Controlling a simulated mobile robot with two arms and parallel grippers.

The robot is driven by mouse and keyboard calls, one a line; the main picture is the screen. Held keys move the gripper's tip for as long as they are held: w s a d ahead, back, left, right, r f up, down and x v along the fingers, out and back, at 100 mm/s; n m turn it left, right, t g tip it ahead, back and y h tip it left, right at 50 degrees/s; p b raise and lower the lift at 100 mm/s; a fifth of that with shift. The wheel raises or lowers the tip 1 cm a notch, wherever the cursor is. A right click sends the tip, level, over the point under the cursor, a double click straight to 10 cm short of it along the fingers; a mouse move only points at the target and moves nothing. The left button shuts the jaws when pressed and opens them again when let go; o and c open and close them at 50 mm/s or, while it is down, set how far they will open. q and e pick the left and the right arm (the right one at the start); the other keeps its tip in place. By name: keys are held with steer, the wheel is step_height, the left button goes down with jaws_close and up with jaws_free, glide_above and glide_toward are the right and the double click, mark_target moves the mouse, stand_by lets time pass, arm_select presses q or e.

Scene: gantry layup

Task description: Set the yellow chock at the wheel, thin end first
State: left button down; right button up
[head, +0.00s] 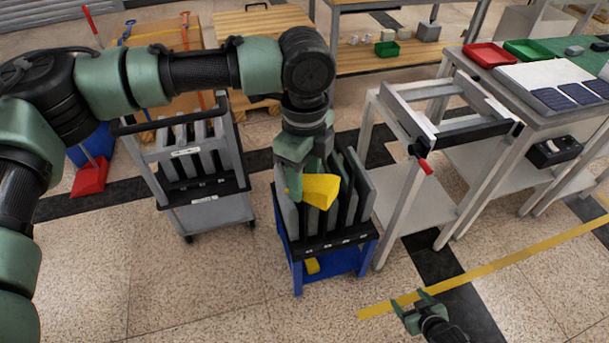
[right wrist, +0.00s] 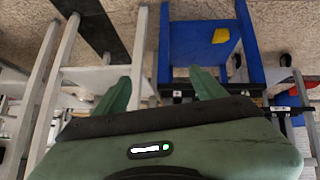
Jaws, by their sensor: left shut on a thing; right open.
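My left gripper (head: 296,180) is shut on the yellow chock (head: 320,190). It holds the chock in the air in front of the upright grey panels of the blue cart (head: 298,268); which end is thin is hard to tell. The blue cart's wheels cannot be made out. My right gripper (head: 418,298) is open and empty over the floor, right of the blue cart; its spread fingers show in the right wrist view (right wrist: 160,90).
A grey cart (head: 212,212) with panels and small casters stands left of the blue cart. A metal frame stand (head: 412,195) with a red handle is close on the right. A yellow floor line (head: 490,268) crosses the front right. Floor in front of the carts is clear.

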arm_select(q)
steer(key=s+a+n, duration=0.3)
steer(key=a+n, duration=0.5)
steer(key=n, duration=0.3)
steer(key=s+a+n, duration=0.3)
steer(key=a+n, duration=0.5)
steer(key=n, duration=0.4)
steer(key=shift+s+a+r, duration=0.2)
steer(key=shift+r, duration=0.1)
arm_select(e)
steer(key=s+a+f+g, duration=0.2)
steer(key=s+f, duration=0.3)
steer(key=s, duration=0.6)
steer(key=s+a+f+m+g+h, duration=0.1)
steer(key=s+f+g, duration=0.2)
steer(key=s, duration=0.9)
steer(key=s+a+f+m+g, duration=0.1)
steer(key=s+a+f+g, duration=0.1)
steer(key=s+f, duration=0.6)
steer(key=s, duration=0.3)
steer(key=shift+s+a+g+h, duration=0.3)
steer(key=shift+s+g, duration=0.05)
steer(key=shift+g, duration=0.05)
arm_select(q)
steer(key=s+f, duration=0.4)
steer(key=f, duration=0.1)
